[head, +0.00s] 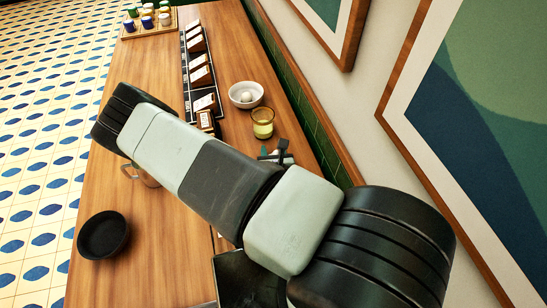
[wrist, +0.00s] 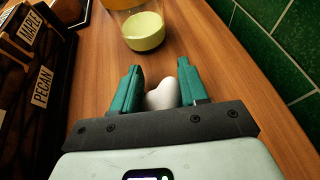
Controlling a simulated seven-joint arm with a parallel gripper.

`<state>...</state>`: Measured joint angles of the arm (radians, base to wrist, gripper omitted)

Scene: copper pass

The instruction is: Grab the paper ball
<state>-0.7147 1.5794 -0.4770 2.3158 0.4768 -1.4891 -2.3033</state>
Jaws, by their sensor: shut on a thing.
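My gripper (wrist: 160,78) has two green fingers on either side of a small white rounded lump, the paper ball (wrist: 161,97), and is shut on it. The ball sits low between the fingers, and its lower part is hidden by the gripper body. In the head view my gripper (head: 276,153) is over the right side of the wooden counter, just in front of a glass with yellow contents. The ball cannot be made out clearly there.
The yellow glass (wrist: 144,30) stands close ahead of the fingertips. A white bowl (head: 246,95) holding pale round things is behind it. A dark rack of labelled packets (head: 203,75) lies to the left. A green tiled wall (wrist: 270,45) borders the right. A black bowl (head: 103,235) is at front left.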

